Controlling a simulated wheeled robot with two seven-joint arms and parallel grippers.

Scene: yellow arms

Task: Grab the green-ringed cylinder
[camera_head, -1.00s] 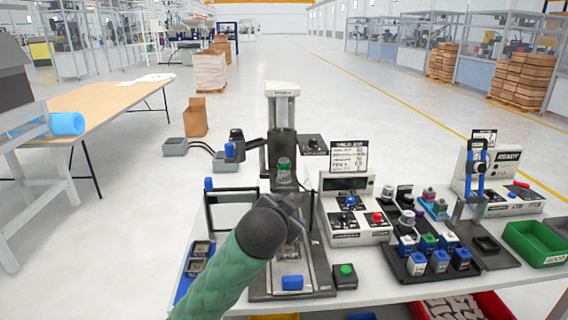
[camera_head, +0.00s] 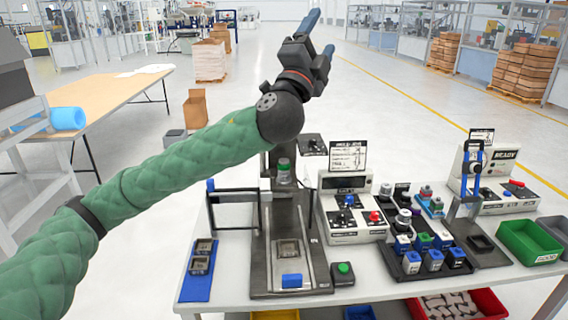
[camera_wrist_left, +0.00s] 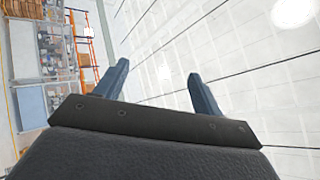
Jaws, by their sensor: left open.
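A small grey cylinder with a green ring (camera_head: 284,168) stands upright in the press-like station at the middle of the table. My left arm comes in from the left, and its left gripper (camera_head: 320,36) is raised high above and behind the station, well clear of the cylinder. The gripper is open and empty, its fingers pointing up and away. In the left wrist view the two blue fingers of the left gripper (camera_wrist_left: 158,70) stand apart, with only ceiling and shelving beyond. My forearm hides the top of the station. My right gripper is not seen.
On the table (camera_head: 370,285), a control box (camera_head: 350,215) stands right of the station, then a black tray (camera_head: 412,273) with several small blocks, and a green bin (camera_head: 527,243) at the right end. A blue tray (camera_head: 196,286) lies at left.

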